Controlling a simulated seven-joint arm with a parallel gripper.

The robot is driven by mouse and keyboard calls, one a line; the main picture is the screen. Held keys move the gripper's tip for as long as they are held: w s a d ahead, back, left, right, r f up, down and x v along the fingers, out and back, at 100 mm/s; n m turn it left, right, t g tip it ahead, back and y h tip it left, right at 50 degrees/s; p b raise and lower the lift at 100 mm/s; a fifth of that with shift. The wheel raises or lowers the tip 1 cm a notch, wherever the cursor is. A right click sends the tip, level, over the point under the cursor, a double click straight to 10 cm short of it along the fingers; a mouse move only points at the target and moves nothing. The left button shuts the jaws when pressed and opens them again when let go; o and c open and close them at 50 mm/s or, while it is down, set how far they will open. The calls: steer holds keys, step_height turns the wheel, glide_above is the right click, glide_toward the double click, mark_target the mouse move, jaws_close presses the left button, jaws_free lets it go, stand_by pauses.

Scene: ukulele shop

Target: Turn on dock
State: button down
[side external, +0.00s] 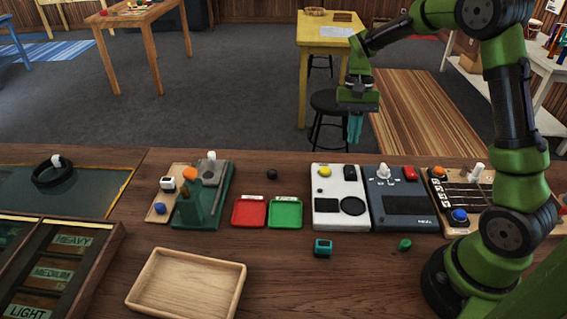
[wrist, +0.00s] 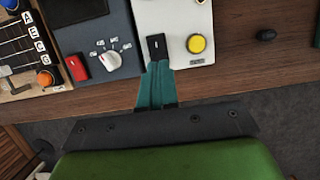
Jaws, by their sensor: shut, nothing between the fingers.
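A white box (side external: 327,208) on the wooden counter has a yellow button (side external: 324,171), a black rocker switch (side external: 349,171), a dark square and a round black pad. Its small label is unreadable, so I cannot confirm that it is the dock. The wrist view shows its black switch (wrist: 157,46) and yellow button (wrist: 196,43). My gripper (side external: 355,141) is raised above the counter behind the box, pointing down. In the wrist view its teal fingers (wrist: 157,68) are shut and empty, lined up with the black switch. I cannot tell any contact.
Beside the white box stands a dark unit (side external: 400,208) with a white knob (side external: 384,171) and red switch (side external: 409,173). A string board (side external: 462,200) is further right. A wooden tray (side external: 187,287) sits in front.

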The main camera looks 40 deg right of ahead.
mark_target(352, 173)
steer(key=v, duration=0.6)
steer(key=shift+r, duration=0.15)
steer(key=shift+s+d+r, duration=0.1)
steer(key=shift+s, duration=0.25)
steer(key=x, duration=1.4)
steer(key=shift+w, duration=0.1)
